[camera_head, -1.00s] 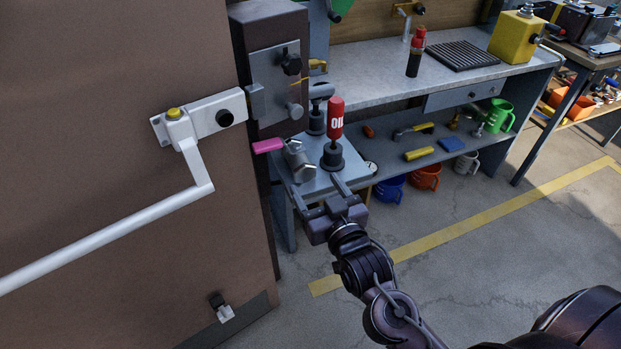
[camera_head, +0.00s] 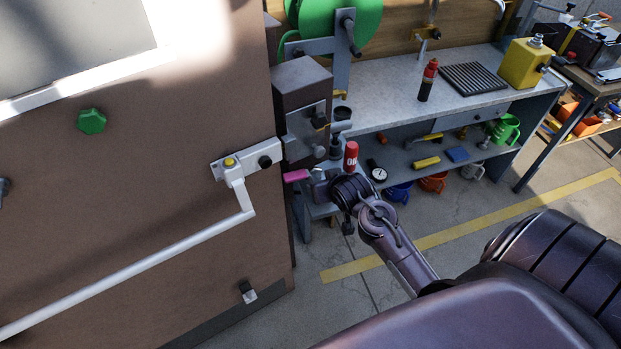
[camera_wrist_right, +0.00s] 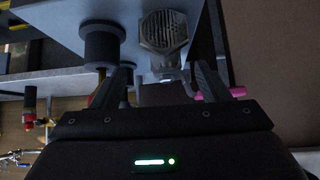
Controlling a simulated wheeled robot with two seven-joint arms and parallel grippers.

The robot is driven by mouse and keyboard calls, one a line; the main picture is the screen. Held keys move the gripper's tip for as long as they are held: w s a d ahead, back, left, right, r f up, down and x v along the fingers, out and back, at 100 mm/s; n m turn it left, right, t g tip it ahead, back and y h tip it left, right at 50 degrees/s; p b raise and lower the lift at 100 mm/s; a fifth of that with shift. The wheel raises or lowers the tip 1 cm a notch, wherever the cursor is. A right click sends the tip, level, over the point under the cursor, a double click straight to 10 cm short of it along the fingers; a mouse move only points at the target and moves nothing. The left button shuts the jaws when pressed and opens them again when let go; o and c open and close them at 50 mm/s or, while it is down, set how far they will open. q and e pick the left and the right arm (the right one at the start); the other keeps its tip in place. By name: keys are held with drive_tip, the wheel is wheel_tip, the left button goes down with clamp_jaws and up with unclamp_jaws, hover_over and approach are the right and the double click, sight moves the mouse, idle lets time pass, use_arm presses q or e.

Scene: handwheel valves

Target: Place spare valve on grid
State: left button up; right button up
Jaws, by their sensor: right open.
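The spare valve is a grey metal body with a hexagonal end and a pink lever. In the head view its body (camera_head: 319,187) sits on a small grey stand beside the door, partly hidden by my right wrist. In the right wrist view the valve (camera_wrist_right: 163,33) lies just beyond and between the open, empty fingers of my right gripper (camera_wrist_right: 163,78); I cannot tell if they touch it. In the head view the fingers are hidden behind the wrist. The grid is a black ribbed mat (camera_head: 474,77) on the workbench top. My left gripper is not in view.
A red bottle (camera_head: 351,156) stands close to the valve, and a black-and-red bottle (camera_head: 427,80) left of the grid. A yellow can (camera_head: 526,64) is right of it. The brown door (camera_head: 130,190) with its white push bar is close on the left. The front bench top is mostly clear.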

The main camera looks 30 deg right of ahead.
drive_tip(key=shift+x, duration=0.85)
drive_tip(key=x, duration=0.2)
drive_tip(key=p+x, duration=0.1)
drive_tip(key=x, duration=0.1)
drive_tip(key=shift+a, duration=0.35)
drive_tip(key=shift+w+d+f, duration=0.1)
drive_tip(key=shift+w+f, duration=0.3)
drive_tip(key=shift+f, duration=0.1)
drive_tip(key=shift+c, duration=0.3)
drive_tip(key=shift+r, duration=0.1)
drive_tip(key=c, duration=1.4)
drive_tip(key=shift+c, duration=0.2)
